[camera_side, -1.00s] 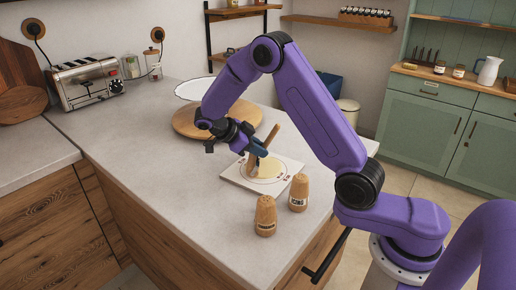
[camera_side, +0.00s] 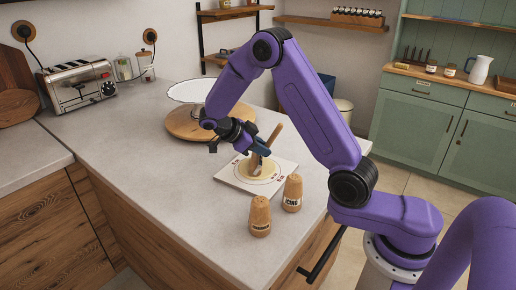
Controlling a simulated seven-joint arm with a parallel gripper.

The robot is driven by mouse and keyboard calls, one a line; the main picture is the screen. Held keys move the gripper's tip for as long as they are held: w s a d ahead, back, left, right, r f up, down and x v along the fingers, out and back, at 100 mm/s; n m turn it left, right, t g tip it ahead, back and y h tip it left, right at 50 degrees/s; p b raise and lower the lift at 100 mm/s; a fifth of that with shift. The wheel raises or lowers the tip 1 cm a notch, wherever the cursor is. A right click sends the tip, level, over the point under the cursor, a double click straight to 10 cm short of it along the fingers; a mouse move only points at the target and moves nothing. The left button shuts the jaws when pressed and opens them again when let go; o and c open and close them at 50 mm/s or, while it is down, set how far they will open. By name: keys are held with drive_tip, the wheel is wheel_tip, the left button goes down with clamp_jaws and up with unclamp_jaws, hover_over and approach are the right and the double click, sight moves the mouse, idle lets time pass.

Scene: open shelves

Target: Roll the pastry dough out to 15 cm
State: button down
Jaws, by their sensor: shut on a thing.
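The pale pastry dough (camera_side: 262,171) lies flat and round on a white board with a printed ring (camera_side: 282,181). My gripper (camera_side: 257,150) is above the dough, shut on a wooden rolling pin (camera_side: 274,135). The pin is tilted, its upper end leaning to the right and its lower part at the dough. Whether the pin presses on the dough is hard to tell at this size. The gripper and pin hide part of the dough.
Two wooden shakers with labels, one (camera_side: 260,216) and another (camera_side: 292,193), stand just in front of the board. A round wooden board (camera_side: 186,127) and a white cake stand (camera_side: 190,91) are behind. A toaster (camera_side: 76,86) stands at back left. The counter's left front is clear.

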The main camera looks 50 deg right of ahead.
drive_tip(key=shift+s+d, duration=0.5)
drive_tip(key=shift+d, duration=0.15)
